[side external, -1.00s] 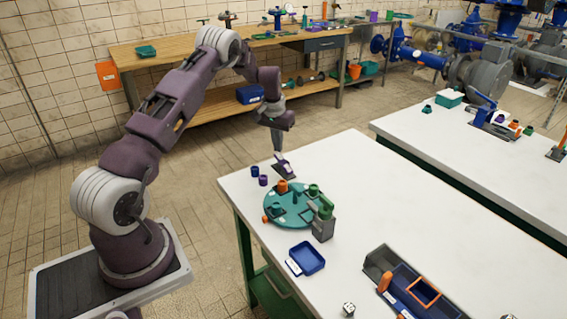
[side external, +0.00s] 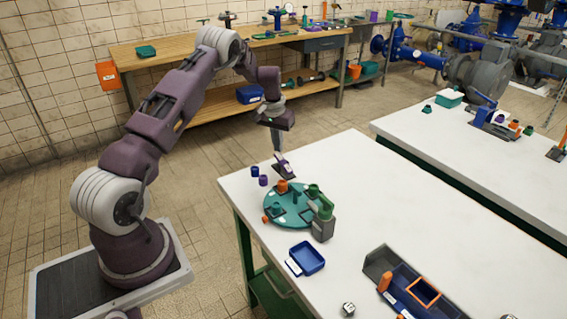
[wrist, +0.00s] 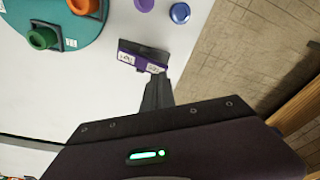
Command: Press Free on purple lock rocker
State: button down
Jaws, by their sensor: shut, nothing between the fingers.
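The purple lock rocker (side external: 283,166) sits on a dark base at the far left corner of the white table. In the wrist view the rocker (wrist: 140,61) shows two white labels on its purple face; their lettering is too small to read surely. My gripper (side external: 278,152) points down at the rocker with its fingers shut and empty. In the wrist view the fingertips (wrist: 158,78) overlap the edge of the rocker at its right-hand label. I cannot tell for sure whether they touch it.
A teal turntable (side external: 292,222) with orange and green parts stands in front of the rocker. A blue cup (side external: 255,171) and a purple cup (side external: 263,180) stand to its left. A blue tray (side external: 307,258) lies nearer.

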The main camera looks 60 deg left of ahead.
aim_at(278, 155)
jog(key=shift+f, duration=1.65)
